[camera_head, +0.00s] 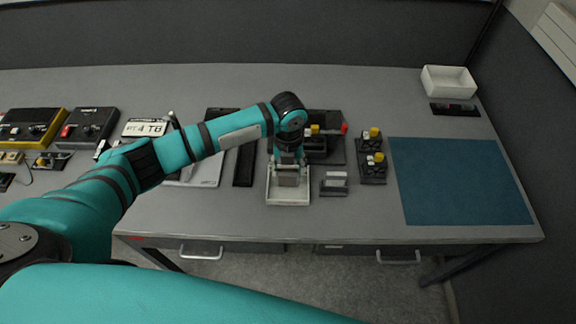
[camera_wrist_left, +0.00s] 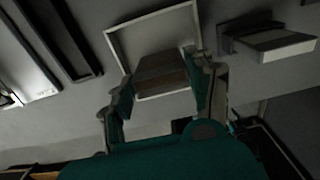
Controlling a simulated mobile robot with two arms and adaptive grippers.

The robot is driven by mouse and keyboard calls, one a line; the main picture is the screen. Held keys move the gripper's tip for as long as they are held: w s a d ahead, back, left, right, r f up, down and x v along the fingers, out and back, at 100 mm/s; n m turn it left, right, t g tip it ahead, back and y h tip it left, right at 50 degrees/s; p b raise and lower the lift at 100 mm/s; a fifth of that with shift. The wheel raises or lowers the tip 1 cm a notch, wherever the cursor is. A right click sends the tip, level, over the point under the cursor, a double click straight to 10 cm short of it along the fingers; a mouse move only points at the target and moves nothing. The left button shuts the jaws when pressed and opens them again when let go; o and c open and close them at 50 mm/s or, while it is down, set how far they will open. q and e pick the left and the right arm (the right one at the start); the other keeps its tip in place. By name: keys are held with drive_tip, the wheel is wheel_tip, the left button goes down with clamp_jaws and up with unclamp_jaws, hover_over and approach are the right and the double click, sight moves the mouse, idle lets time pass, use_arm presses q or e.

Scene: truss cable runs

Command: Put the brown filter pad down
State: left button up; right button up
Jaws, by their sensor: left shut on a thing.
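The brown filter pad (camera_wrist_left: 162,73) is a flat grey-brown block between the fingers of my left gripper (camera_wrist_left: 166,84) in the left wrist view. In the head view the pad (camera_head: 288,179) shows below the left gripper (camera_head: 288,166), which is shut on it. A shallow white square tray (camera_head: 289,201) lies under the pad; its rim also shows in the left wrist view (camera_wrist_left: 150,18). The pad is over or inside the tray; I cannot tell whether it touches the tray's floor. My right gripper is not in view.
A dark holder with a pale block (camera_head: 334,183) stands just right of the tray. Dark fixtures with yellow parts (camera_head: 372,160) stand further right. A blue mat (camera_head: 460,182) lies bare at the right. A white bin (camera_head: 448,81) stands at the back right.

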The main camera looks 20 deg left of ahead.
sight(288, 171)
use_arm(q)
drive_tip(key=shift+f, duration=0.1)
drive_tip(key=shift+f, duration=0.25)
drive_tip(key=o, duration=1.1)
drive_tip(key=shift+c, duration=0.2)
drive_tip(key=shift+r, duration=0.2)
drive_tip(key=shift+r, duration=0.35)
wheel_tip(288, 171, up, 12)
drive_tip(key=b, duration=0.1)
drive_tip(key=shift+f+b, duration=0.15)
drive_tip(key=shift+b, duration=0.25)
